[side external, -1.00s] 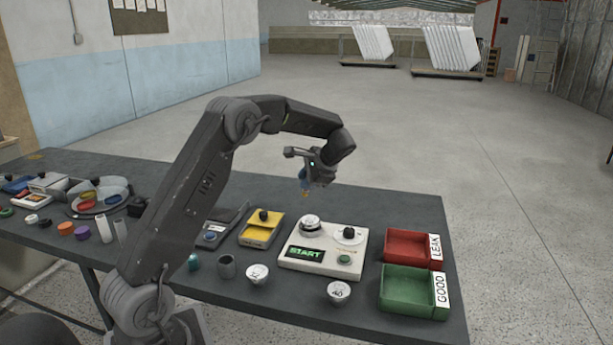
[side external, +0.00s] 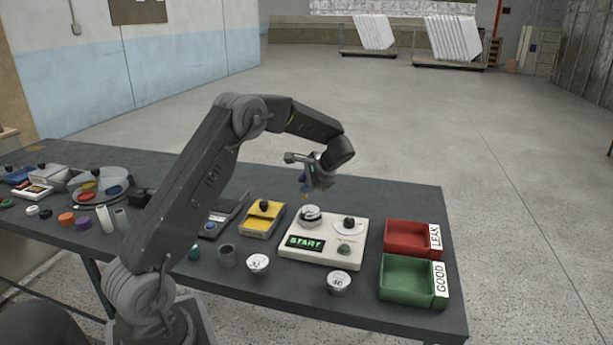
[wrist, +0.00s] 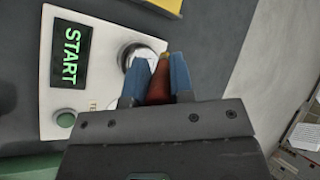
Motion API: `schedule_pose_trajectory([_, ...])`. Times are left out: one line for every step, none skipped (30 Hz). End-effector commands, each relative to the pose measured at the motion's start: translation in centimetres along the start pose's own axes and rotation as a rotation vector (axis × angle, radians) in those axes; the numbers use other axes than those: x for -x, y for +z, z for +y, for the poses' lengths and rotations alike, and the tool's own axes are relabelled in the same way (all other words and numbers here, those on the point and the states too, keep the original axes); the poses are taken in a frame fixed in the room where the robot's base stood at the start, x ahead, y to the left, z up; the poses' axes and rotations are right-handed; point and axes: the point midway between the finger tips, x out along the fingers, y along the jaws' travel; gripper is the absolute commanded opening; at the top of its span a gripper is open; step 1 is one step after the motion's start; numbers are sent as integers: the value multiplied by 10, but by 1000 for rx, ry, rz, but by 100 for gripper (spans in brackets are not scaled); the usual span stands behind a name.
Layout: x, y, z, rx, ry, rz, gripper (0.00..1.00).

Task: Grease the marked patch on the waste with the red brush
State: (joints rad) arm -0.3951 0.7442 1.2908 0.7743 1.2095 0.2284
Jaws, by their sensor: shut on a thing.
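My gripper (side external: 304,188) is shut on the red brush (wrist: 159,82). In the wrist view the brush's dark red body sits between the blue fingertips, with a yellowish tip pointing away from me. The waste (side external: 310,214) is a round shiny metal piece on the white test unit (side external: 350,255). My gripper is above the waste, with a gap in the side view. In the wrist view the waste (wrist: 132,52) is partly hidden behind the left fingertip and brush. I cannot make out the marked patch.
The unit has a lit START display (side external: 305,243), a green button (side external: 344,250) and a black knob (side external: 348,222). A red LEAK tray (side external: 395,237) and a green GOOD tray (side external: 400,290) stand right.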

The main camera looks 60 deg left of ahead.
Motion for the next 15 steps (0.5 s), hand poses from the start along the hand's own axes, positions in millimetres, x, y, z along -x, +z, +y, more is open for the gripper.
schedule_pose_trajectory([-4,-2,3,-2,1,-2,0])
schedule_pose_trajectory([-6,-3,5,-2,1,-2,0])
schedule_pose_trajectory([-9,-4,7,-1,1,-1,0])
schedule_pose_trajectory([-11,-5,8,-1,1,-1,0])
schedule_pose_trajectory([-13,-6,10,-1,1,-1,0])
schedule_pose_trajectory([-16,-7,12,-2,1,-1,0])
schedule_pose_trajectory([-19,-8,14,-3,2,-2,0])
schedule_pose_trajectory([-20,-9,16,-3,1,-2,0])
schedule_pose_trajectory([-17,-14,18,-2,0,1,0])
schedule_pose_trajectory([-16,-16,20,-1,-1,1,0])
schedule_pose_trajectory([-15,-18,21,-1,-1,2,0])
schedule_pose_trajectory([-13,-21,23,-1,-1,2,0])
schedule_pose_trajectory([-11,-23,24,-1,-1,1,0])
schedule_pose_trajectory([-10,-24,25,-1,-1,1,0])
schedule_pose_trajectory([-8,-27,26,-1,-1,0,0])
